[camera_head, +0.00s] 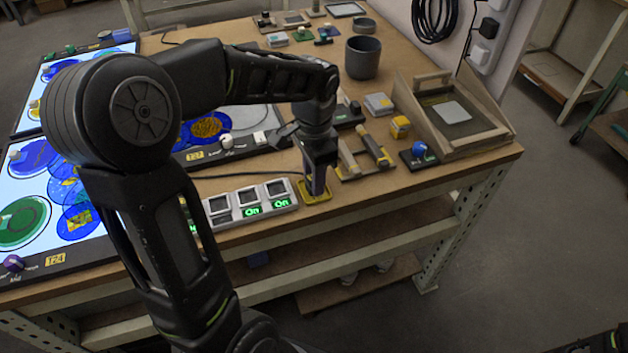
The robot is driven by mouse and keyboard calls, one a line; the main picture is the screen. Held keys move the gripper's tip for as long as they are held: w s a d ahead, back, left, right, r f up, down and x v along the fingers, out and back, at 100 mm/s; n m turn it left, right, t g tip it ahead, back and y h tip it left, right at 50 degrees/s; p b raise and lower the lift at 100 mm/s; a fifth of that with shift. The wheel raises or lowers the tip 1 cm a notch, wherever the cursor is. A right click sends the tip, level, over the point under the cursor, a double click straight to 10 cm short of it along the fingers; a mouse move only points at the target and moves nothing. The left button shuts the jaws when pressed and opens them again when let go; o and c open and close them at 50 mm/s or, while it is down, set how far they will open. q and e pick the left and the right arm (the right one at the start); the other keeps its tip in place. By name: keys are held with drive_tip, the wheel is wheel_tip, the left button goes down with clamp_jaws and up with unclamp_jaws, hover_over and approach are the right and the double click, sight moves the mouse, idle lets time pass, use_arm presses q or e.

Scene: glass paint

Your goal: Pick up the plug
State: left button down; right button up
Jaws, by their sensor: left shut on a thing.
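My left gripper (318,178) points down at the front edge of the wooden table (400,190). Its fingers are shut on a small dark, purplish piece that I take to be the plug, mostly hidden between them. The gripper is just above or at a yellow-rimmed square (316,197); I cannot tell whether the held piece touches it. A black cable (250,175) runs along the table toward the gripper.
A switch strip (250,203) with green "On" labels lies left of the gripper. Right of it are a wooden holder (363,164), a blue knob (419,149) and a wooden sloped stand (455,115). A dark cup (362,58) stands behind. Lit panels with coloured glass discs (24,219) are at the left.

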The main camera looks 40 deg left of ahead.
use_arm(q)
wheel_tip(320, 180, up, 10)
drive_tip(key=shift+r, duration=0.1)
idle(0.4)
drive_tip(key=shift+r, duration=0.1)
idle(0.5)
drive_tip(key=shift+r+p, duration=2.1)
drive_tip(key=shift+r, duration=0.25)
drive_tip(key=shift+f, duration=0.1)
